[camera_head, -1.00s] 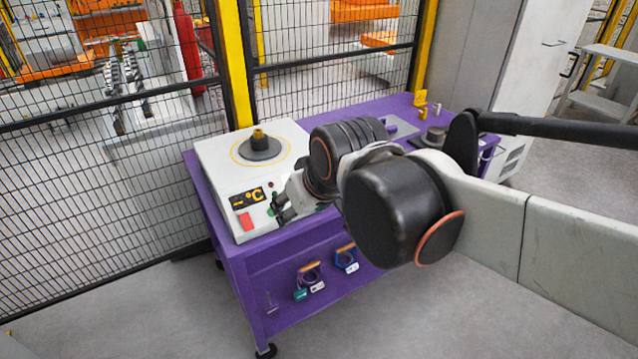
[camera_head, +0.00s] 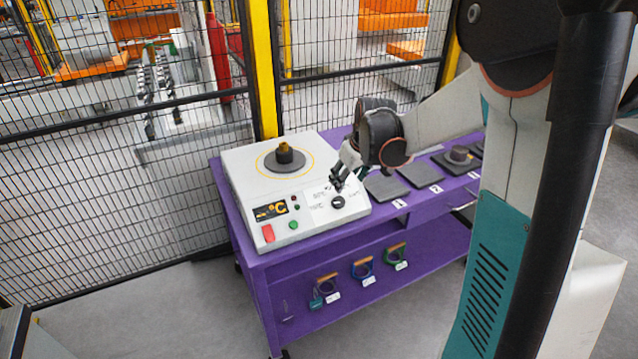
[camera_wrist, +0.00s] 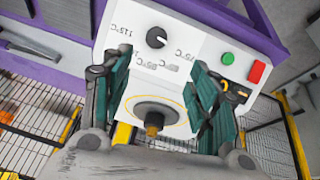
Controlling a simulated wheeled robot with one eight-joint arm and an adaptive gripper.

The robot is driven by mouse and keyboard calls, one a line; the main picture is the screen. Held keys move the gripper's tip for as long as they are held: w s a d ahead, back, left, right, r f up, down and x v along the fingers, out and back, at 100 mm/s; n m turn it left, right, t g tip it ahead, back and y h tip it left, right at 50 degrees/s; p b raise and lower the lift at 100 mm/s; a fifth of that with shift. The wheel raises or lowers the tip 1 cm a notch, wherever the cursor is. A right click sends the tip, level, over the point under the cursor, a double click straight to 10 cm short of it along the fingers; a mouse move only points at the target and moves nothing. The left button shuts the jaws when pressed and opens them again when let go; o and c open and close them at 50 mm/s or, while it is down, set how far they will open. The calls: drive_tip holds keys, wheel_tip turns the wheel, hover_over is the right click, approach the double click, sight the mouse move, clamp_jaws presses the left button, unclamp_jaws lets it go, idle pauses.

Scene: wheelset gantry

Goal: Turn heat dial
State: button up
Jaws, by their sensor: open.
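The heat dial (camera_head: 338,202) is a round black knob on the sloped front panel of a white heater box (camera_head: 240,165), with temperature marks around it. It also shows in the wrist view (camera_wrist: 157,38), upper middle, with its pointer line visible. My gripper (camera_head: 338,181) is just above and behind the dial in the head view, apart from it. In the wrist view its two green-padded fingers (camera_wrist: 160,85) are spread wide with nothing between them. A brass-coloured piece on a dark round plate (camera_head: 285,158) sits on top of the box.
The panel also has a red switch (camera_head: 268,233), a green button (camera_head: 293,225) and a display (camera_head: 270,211). The box stands on a purple table (camera_head: 300,256) with dark numbered pads (camera_head: 418,175) to the right. A mesh fence (camera_head: 120,190) stands behind and left.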

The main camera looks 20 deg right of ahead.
sight(340, 202)
drive_tip(key=b+x, duration=0.1)
drive_tip(key=x, duration=0.3)
drive_tip(key=b+x, duration=0.2)
drive_tip(key=x, duration=0.3)
drive_tip(key=b+x, duration=0.1)
drive_tip(key=x, duration=0.4)
drive_tip(key=shift+d+f+b, duration=0.25)
drive_tip(key=shift+d+b, duration=0.1)
drive_tip(key=shift+b, duration=0.05)
drive_tip(key=shift+c, duration=0.4)
drive_tip(key=c, duration=1)
